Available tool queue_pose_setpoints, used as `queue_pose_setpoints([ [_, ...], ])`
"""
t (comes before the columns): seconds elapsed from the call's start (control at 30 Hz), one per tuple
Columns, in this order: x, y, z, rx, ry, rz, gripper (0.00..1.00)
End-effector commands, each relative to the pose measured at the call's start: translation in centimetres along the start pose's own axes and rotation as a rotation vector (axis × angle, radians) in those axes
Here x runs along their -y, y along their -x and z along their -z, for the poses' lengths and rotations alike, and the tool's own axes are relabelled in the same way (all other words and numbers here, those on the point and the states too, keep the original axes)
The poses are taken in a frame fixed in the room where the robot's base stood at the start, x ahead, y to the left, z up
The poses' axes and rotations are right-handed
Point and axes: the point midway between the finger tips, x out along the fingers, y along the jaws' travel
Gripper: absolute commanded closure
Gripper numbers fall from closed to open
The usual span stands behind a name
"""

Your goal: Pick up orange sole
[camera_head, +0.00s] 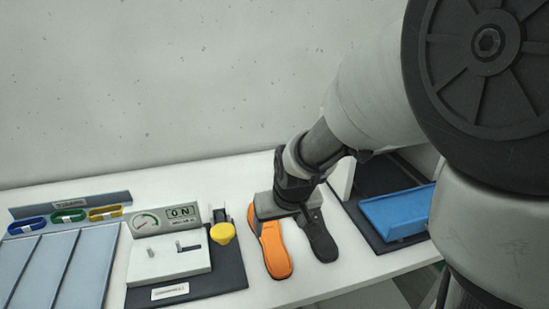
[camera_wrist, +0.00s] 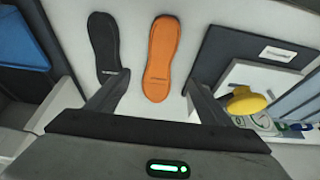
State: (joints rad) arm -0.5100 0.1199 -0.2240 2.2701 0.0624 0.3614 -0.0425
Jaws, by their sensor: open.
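The orange sole (camera_head: 275,250) lies flat on the white table, beside a black sole (camera_head: 321,240) to its right. In the wrist view the orange sole (camera_wrist: 161,60) shows ahead of my gripper (camera_wrist: 150,94), between the lines of its two fingers, with the black sole (camera_wrist: 104,45) to its left near the left finger. My gripper (camera_head: 285,214) is open and empty, above the near part of the soles as the wrist camera sees them. In the head view it hides part of both soles. I cannot tell its exact height above the table.
Left of the soles is a dark panel (camera_head: 228,272) with a white block, gauge, ON sign and yellow knob (camera_head: 222,233). Right is a blue tray (camera_head: 397,211) on a dark mat. Grey-blue slots (camera_head: 40,268) and coloured rings (camera_head: 68,216) stand far left.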

Motion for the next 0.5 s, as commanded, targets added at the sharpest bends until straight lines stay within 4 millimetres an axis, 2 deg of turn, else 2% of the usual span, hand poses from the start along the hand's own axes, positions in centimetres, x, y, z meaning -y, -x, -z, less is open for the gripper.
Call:
queue_pose_setpoints([
  [0.03, -0.1, -1.6, -0.3, 0.006, -0.002, -0.002, 0.26],
  [0.2, -0.1, -5.2, -0.3, 0.005, -0.003, -0.002, 0.26],
  [0.33, -0.1, -7.2, -0.2, 0.003, -0.003, -0.002, 0.26],
  [0.5, -0.1, -8.3, -0.1, 0.002, -0.002, -0.001, 0.26],
])
